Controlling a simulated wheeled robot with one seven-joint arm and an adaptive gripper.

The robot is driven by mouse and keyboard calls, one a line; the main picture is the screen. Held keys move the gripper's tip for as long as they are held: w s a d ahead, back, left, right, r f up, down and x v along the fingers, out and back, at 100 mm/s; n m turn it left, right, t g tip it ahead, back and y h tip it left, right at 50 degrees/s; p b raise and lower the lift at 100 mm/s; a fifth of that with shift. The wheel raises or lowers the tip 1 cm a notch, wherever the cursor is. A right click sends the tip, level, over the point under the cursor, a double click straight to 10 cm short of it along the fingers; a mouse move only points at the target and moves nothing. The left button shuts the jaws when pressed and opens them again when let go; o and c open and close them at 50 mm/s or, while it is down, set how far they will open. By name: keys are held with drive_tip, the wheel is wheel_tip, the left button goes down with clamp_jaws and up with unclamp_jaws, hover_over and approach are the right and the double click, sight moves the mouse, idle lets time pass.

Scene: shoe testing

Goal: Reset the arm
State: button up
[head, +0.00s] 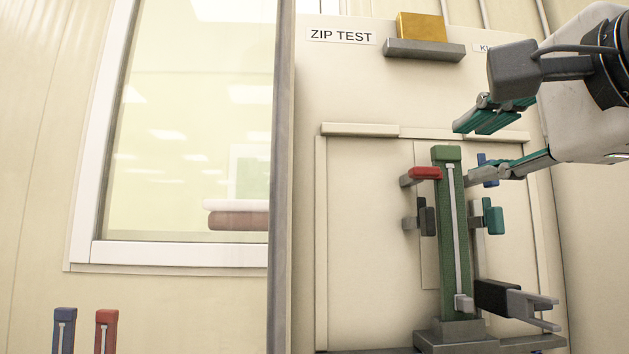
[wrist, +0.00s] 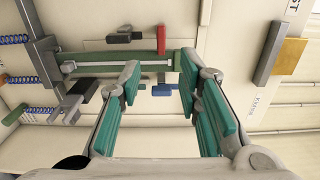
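My gripper (head: 470,152) is at the upper right, in front of the panel labelled ZIP TEST. Its two teal-padded fingers are spread apart with nothing held between them, and they also show open in the wrist view (wrist: 158,82). The green post (head: 452,240) with a pale zip strip stands upright just left of and below the fingers. A pale pull tab (head: 463,303) sits low on the strip. A blue block (wrist: 162,89) shows beyond the gap between the fingers in the wrist view. The fingers partly hide the back panel.
A red block (head: 425,173), a dark grey block (head: 427,217) and a teal block (head: 493,218) stick out around the post. A dark clamp with grey prongs (head: 500,297) juts out low on the right. A yellow block (head: 422,27) sits on a grey ledge above.

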idle(0.3)
wheel_tip(320, 180, down, 26)
drive_tip(key=a+n+g+y, duration=0.2)
drive_tip(key=a+n+g, duration=0.1)
drive_tip(key=n+g, duration=0.65)
drive_tip(key=s+d+f+n+g+h, duration=0.1)
drive_tip(key=s+f+n+g, duration=0.3)
drive_tip(key=s+f, duration=0.3)
drive_tip(key=s+d+f+n+g+h, duration=0.1)
drive_tip(key=s+d+f+n+g, duration=0.15)
drive_tip(key=s+f+n, duration=0.55)
drive_tip(key=w+r+m+t+p, duration=0.2)
drive_tip(key=w+r+m+p, duration=0.1)
drive_tip(key=r+p, duration=1)
drive_tip(key=shift+a+r, duration=0.15)
drive_tip(key=shift+a, duration=0.15)
